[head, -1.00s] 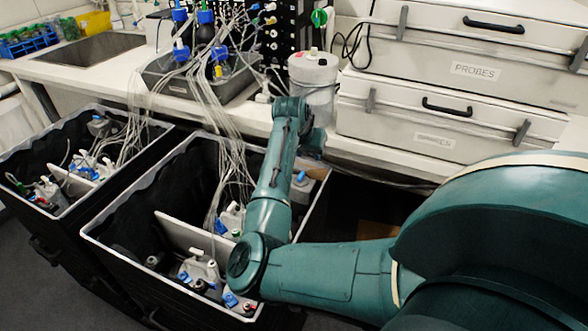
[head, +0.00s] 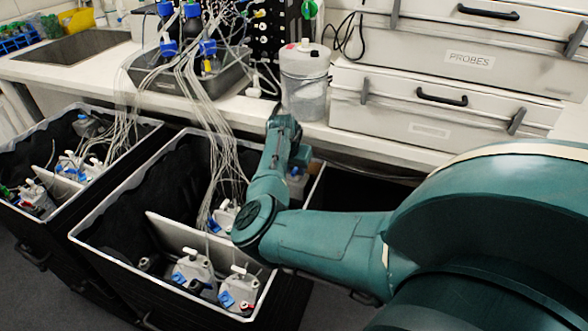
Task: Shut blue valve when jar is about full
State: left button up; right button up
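A translucent jar (head: 304,92) with a white lid and a small pink-red cap stands on the bench, right of the black fitting panel. I cannot tell its fill level. Blue fittings (head: 193,10) sit on dark bottles at the back, and another blue fitting (head: 208,47) is lower among the tubes. I cannot tell which blue part is the valve. My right arm reaches in from the right over the near crate. Its gripper end (head: 283,130) is just below and in front of the jar, apart from the blue fittings. Its fingers are not clearly visible. My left gripper is not in view.
Two black crates hold white containers with blue clips; the near crate (head: 110,250) lies partly under my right arm. Clear tubes run from the bench into both crates. White drawers (head: 440,100) stand right of the jar.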

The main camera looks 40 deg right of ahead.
jog(key=shift+w+d+f, duration=0.1)
jog(key=shift+d+f, duration=0.05)
jog(key=shift+f, duration=0.3)
grip_shut()
